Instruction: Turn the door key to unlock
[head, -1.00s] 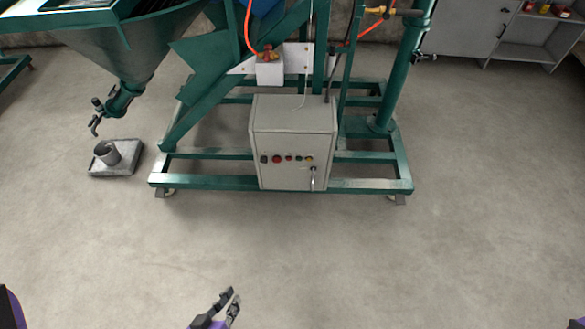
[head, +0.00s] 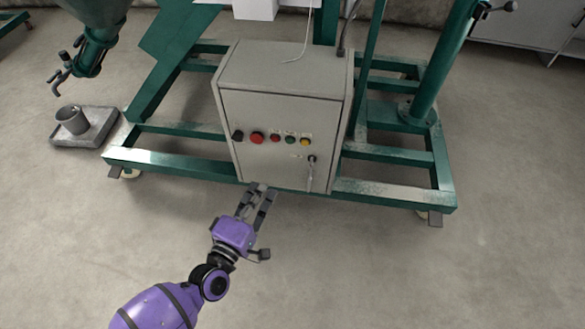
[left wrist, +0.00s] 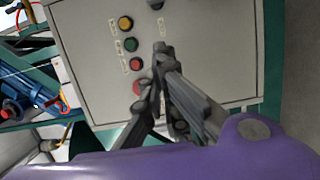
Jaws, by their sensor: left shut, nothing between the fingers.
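The grey control cabinet (head: 275,110) stands on the green frame, its front door closed. The door key (head: 312,160) is in the lock at the door's lower right, with a pale piece hanging beneath it. My left gripper (head: 262,188) is just in front of the door's lower edge, left of and below the key. It is shut and empty, apart from the key. In the left wrist view the gripper (left wrist: 155,68) is in front of the door (left wrist: 215,40); a dark part at the top edge seems to be the lock. My right gripper is out of view.
A row of buttons, including a large red one (head: 257,138) and a yellow one (head: 305,142), sits above the key. The green frame (head: 395,190) runs around the cabinet's base. A grey tray (head: 85,138) with a cup lies at left. The foreground floor is clear.

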